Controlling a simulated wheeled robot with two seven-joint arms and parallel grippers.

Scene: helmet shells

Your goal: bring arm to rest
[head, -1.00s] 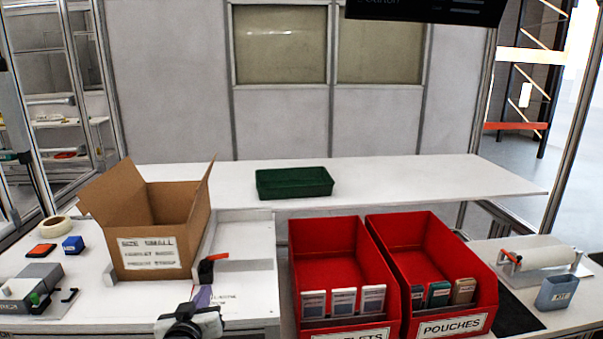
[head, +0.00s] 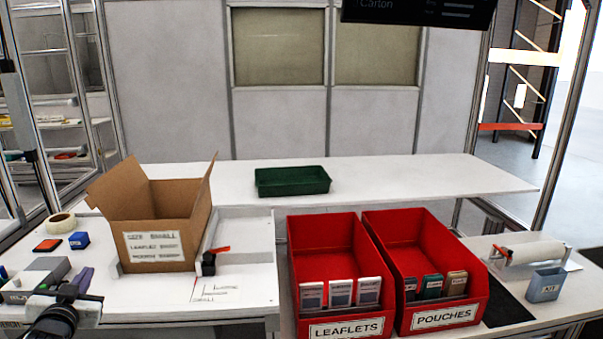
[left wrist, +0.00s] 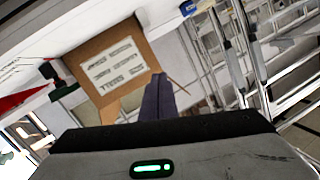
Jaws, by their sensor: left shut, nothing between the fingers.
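My left gripper (head: 82,282) is at the lower left of the head view, over the front left of the white worktable (head: 235,290). Its purple fingers are shut with nothing between them; they also show in the left wrist view (left wrist: 158,98). The open cardboard carton (head: 160,250) stands on the table to the right of and behind the gripper, apart from it. The carton also shows in the left wrist view (left wrist: 106,72), beyond the fingers. My right gripper is in neither view.
Red bins of leaflets (head: 335,245) and pouches (head: 422,245) stand right of the worktable. A green tray (head: 292,181) sits on the back shelf. A tape roll (head: 61,223), a blue block (head: 79,240) and a grey device (head: 40,272) lie near the gripper. The table's front middle is clear.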

